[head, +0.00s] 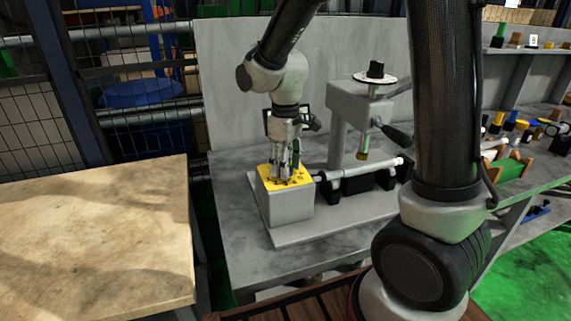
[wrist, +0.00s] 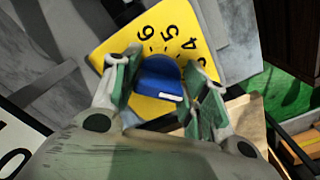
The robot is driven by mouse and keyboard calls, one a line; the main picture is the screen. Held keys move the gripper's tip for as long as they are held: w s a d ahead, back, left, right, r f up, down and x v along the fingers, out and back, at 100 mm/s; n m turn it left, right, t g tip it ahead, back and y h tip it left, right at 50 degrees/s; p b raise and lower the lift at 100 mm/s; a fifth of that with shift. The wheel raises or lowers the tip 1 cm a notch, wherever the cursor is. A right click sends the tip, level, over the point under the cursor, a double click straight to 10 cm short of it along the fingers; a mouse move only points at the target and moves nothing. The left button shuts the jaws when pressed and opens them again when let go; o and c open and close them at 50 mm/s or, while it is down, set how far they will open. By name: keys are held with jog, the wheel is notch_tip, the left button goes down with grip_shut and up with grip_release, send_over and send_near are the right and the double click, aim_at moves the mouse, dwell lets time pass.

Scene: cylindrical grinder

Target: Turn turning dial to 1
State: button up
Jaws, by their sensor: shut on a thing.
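The turning dial is a blue knob (wrist: 158,72) on a yellow plate (wrist: 222,42) in the wrist view. The numerals 6, 5, 4 and 3 show along the plate's far side; the other numerals are hidden. A white mark shows on the knob's near right edge, and I cannot tell which number it indicates. My gripper (wrist: 160,84) is shut on the knob, one green-padded finger on each side. In the head view my gripper (head: 286,170) points down onto the yellow plate (head: 303,181) on top of a grey block (head: 290,208), and it hides the knob.
Right of the block, a horizontal shaft (head: 345,171) runs below a grey column with a white disc (head: 362,78), black knob and lever (head: 397,135). A wooden table (head: 95,235) stands at left. A grey panel (head: 225,75) rises behind. Shelves with small parts are at right.

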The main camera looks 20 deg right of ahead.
jog(key=shift+a+m, duration=0.1)
jog(key=shift+m, duration=2.6)
jog(key=o, duration=1)
jog(key=shift+r, duration=0.15)
notch_tip(320, 180, up, 12)
